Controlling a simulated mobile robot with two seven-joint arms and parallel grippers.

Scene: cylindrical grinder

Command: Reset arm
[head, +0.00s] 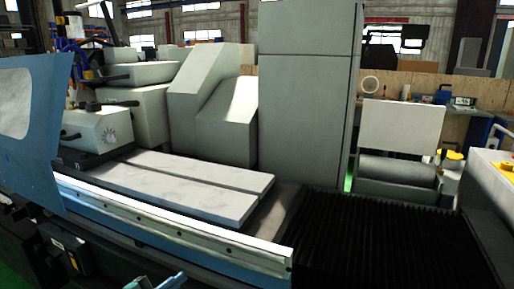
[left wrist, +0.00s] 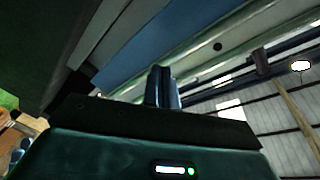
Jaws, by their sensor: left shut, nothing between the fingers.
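My left gripper (head: 170,282) shows only in part at the bottom edge of the head view, low in front of the grinder's blue front rail. In the left wrist view its two dark fingers (left wrist: 163,88) stand together, shut with nothing between them. My right gripper is in neither view. The cylindrical grinder fills the head view, with a pale flat table (head: 190,185), a grey workhead (head: 100,130) at the left and a tall grey housing (head: 305,90) behind.
A blue door panel (head: 35,130) with a window stands at the left. A black bellows cover (head: 380,235) lies at the right. The blue front rail (head: 170,225) runs close above my left gripper. A wooden bench (head: 405,92) stands behind.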

